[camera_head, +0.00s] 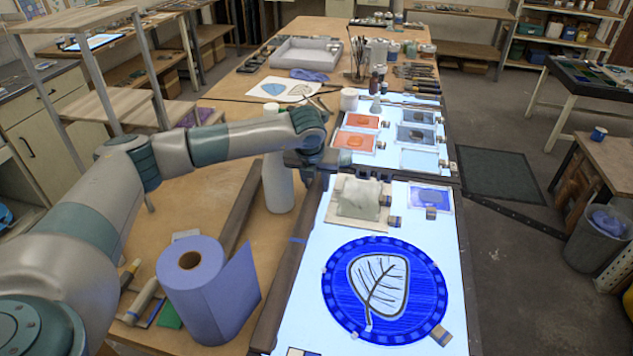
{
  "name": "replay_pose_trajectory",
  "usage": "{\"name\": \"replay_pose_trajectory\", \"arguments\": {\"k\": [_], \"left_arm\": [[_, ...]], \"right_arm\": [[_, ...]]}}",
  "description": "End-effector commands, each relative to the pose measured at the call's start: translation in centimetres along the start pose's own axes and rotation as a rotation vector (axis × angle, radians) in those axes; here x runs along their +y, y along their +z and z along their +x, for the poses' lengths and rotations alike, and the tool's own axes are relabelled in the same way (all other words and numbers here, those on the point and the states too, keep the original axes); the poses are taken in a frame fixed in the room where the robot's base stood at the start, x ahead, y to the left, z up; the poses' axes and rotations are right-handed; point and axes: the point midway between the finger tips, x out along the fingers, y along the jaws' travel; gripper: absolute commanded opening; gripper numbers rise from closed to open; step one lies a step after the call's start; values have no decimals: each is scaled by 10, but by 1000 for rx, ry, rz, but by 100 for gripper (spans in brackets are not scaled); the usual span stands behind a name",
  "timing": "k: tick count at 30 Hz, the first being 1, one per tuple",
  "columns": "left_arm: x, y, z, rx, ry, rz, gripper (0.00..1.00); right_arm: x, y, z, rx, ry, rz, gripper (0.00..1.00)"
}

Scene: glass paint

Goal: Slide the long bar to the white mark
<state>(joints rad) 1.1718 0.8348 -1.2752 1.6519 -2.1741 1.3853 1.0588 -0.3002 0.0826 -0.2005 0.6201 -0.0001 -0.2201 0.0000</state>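A long dark bar (238,212) lies on the wooden table, running away from me behind the blue paper roll. I cannot tell whether this strip is a loose bar or the panel's frame. My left gripper (312,167) is over the far end of this strip, pointing away to the right. Its fingers are too small and dark to tell open from shut. I cannot make out a distinct white mark. My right gripper is not in view.
A blue paper roll (190,278) and a white bottle (278,185) stand left of the strip. The lit panel (310,318) holds a blue round glass piece with a leaf (384,290) and a pale block (359,197). Jars and brushes (357,60) stand farther back.

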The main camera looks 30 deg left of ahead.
Motion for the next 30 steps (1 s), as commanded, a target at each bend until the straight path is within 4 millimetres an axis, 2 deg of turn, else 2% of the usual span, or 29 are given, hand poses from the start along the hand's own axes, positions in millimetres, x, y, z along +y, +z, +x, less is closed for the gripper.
{"name": "replay_pose_trajectory", "arguments": {"k": [5, 15, 25, 26, 27, 30], "left_arm": [[-2, 0, 1, 0, 0, 0, 0], [-35, -1, 2, -1, -3, 0, 0], [-36, 1, -1, -1, 0, 0, 0], [-36, 1, -1, -1, 0, 0, 38], [-36, 1, -1, -1, 0, 0, 48], [-36, 0, -1, -1, 0, 0, 50]], "right_arm": [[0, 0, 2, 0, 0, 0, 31], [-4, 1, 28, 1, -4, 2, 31], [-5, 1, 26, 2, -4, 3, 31], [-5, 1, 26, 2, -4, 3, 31], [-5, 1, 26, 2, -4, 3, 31], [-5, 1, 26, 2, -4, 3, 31]]}}
